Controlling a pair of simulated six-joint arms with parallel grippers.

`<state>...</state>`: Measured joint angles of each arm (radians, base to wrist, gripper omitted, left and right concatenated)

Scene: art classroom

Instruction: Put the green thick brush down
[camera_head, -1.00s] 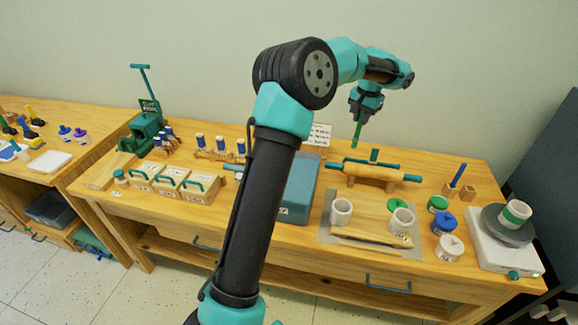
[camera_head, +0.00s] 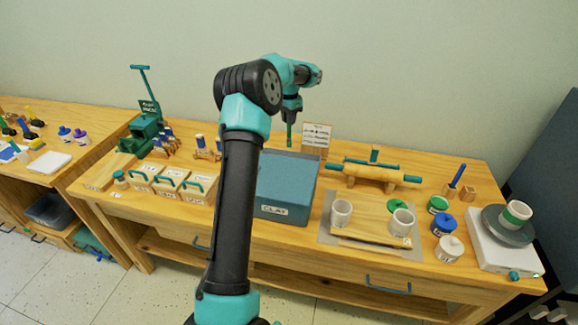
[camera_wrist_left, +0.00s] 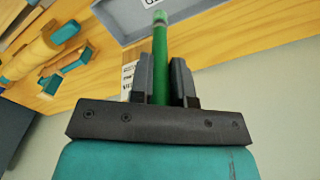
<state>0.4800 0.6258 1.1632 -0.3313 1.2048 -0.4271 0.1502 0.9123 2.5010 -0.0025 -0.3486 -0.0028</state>
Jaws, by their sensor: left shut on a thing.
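The green thick brush (camera_head: 289,136) hangs tip-down from my left gripper (camera_head: 291,112), above the back of the wooden table, behind the blue-grey clay box. In the left wrist view the brush (camera_wrist_left: 160,62) stands between the two dark fingers of my left gripper (camera_wrist_left: 166,82), which are shut on it. Its far end lies in front of the grey box rim. My right gripper is not in either view.
The clay box (camera_head: 285,187) stands on the table (camera_head: 420,260). Labelled wooden boxes (camera_head: 170,179) are left. A grey mat (camera_head: 380,250) carries white cups.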

